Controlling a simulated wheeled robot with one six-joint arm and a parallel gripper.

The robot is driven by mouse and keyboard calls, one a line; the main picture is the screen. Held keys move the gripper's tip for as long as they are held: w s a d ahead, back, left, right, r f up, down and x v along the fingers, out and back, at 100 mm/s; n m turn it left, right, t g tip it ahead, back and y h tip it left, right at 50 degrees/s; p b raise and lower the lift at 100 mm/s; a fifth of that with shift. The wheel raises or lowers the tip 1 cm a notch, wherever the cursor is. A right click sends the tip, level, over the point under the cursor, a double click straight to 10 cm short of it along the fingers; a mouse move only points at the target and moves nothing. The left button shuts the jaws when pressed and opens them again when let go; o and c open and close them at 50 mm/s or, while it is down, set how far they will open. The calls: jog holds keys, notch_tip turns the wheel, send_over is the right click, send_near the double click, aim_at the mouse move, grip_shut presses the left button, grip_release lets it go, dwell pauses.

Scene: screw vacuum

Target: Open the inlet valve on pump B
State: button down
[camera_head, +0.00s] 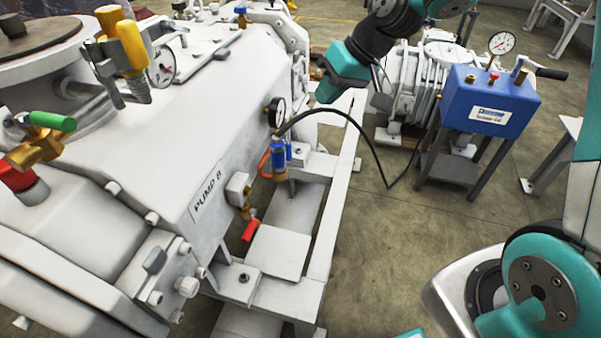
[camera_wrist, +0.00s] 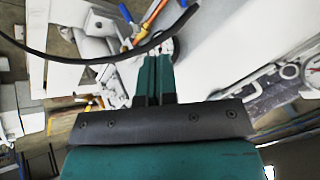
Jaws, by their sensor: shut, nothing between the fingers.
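Pump B (camera_head: 150,225) is a large white machine at the left of the head view, with a "PUMP B" label (camera_head: 207,190) on its side. On that side are a blue fitting with a small gauge above it (camera_head: 278,150), an orange handle (camera_head: 263,163) beside it, and a red-handled brass valve (camera_head: 250,230) lower down. Which one is the inlet valve I cannot tell. My gripper (camera_wrist: 155,58) is shut and empty, its teal fingers together. In the head view it is above and right of the blue fitting, apart from it. An orange handle and blue part (camera_wrist: 140,28) show beyond the fingers in the wrist view.
A black hose (camera_head: 372,155) arcs from the blue fitting to a blue gauge box (camera_head: 490,100) on a stand at right. A green-handled brass valve (camera_head: 50,122) and yellow-capped fitting (camera_head: 122,45) stand at left. Floor (camera_head: 430,230) between pump and stand is clear.

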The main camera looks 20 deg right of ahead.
aim_at(288, 148)
jog(key=w+d+f+m+b, duration=0.1)
jog(key=w+d+f+b, duration=0.1)
jog(key=f, duration=0.5)
jog(key=w+d+f+t+b, duration=0.1)
jog(key=w+d+f+b, duration=0.2)
jog(key=w+d+f, duration=0.2)
notch_tip(288, 148, down, 2)
jog(key=shift+w+f+m+t+b, duration=0.15)
jog(key=shift+w+m+t+b, duration=0.15)
jog(key=shift+m, duration=0.1)
jog(key=w+a+f+b, duration=0.3)
jog(key=a+f, duration=0.5)
jog(key=shift+w+a, duration=0.35)
jog(key=shift+a+r, duration=0.1)
jog(key=shift+a, duration=0.05)
